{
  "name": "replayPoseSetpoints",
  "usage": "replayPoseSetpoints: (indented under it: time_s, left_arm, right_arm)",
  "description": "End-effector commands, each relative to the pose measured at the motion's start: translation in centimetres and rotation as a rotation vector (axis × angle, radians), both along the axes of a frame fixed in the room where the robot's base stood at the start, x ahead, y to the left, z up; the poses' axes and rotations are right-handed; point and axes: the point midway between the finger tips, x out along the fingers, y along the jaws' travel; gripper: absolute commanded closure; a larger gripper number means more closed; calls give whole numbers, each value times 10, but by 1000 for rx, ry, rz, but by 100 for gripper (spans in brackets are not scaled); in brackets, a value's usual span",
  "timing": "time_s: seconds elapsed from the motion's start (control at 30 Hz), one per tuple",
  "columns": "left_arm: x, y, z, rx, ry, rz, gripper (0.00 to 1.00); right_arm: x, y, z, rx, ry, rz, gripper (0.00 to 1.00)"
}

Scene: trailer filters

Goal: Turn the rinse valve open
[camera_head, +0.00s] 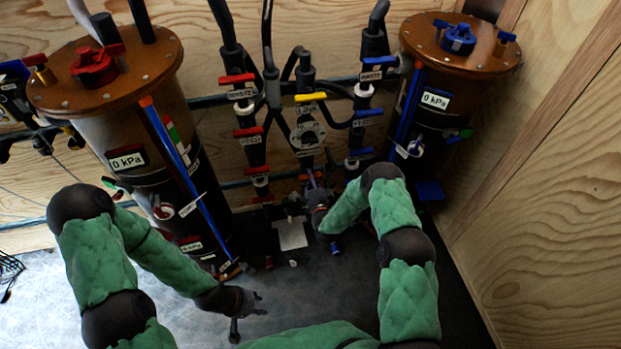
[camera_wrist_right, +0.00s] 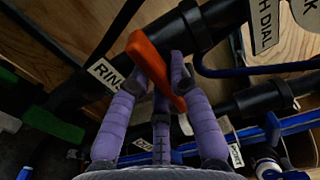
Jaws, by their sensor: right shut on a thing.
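The rinse valve's orange handle (camera_wrist_right: 148,58) shows in the right wrist view, angled across a black pipe. In the head view my right gripper (camera_head: 315,188) is low among the pipes between the two cylinders, and the handle is mostly hidden there. My left gripper (camera_head: 250,308) is open and empty above the grey floor, away from the valves.
A brown filter cylinder (camera_head: 125,110) stands left and another (camera_head: 450,90) right, both with gauges reading 0 kPa. Valves with red (camera_head: 238,79), yellow (camera_head: 311,97) and blue (camera_head: 370,112) handles crowd the pipes between them. A wooden wall (camera_head: 560,200) closes the right side.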

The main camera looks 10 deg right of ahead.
Motion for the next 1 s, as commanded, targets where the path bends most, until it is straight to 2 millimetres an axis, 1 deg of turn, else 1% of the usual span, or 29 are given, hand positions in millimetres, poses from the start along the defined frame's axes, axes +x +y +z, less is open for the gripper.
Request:
replayPoseSetpoints:
  time_s: [0.17,0.37,1.0]
  left_arm:
    - [0,0,-4,0,0,0,60]
    - [0,0,-12,0,0,0,60]
    - [0,0,-39,0,0,0,60]
  right_arm:
    - [0,0,-1,-65,1,0,100]
    - [1,-1,-1,-209,-1,-1,100]
    - [0,-4,0,-813,1,-2,100]
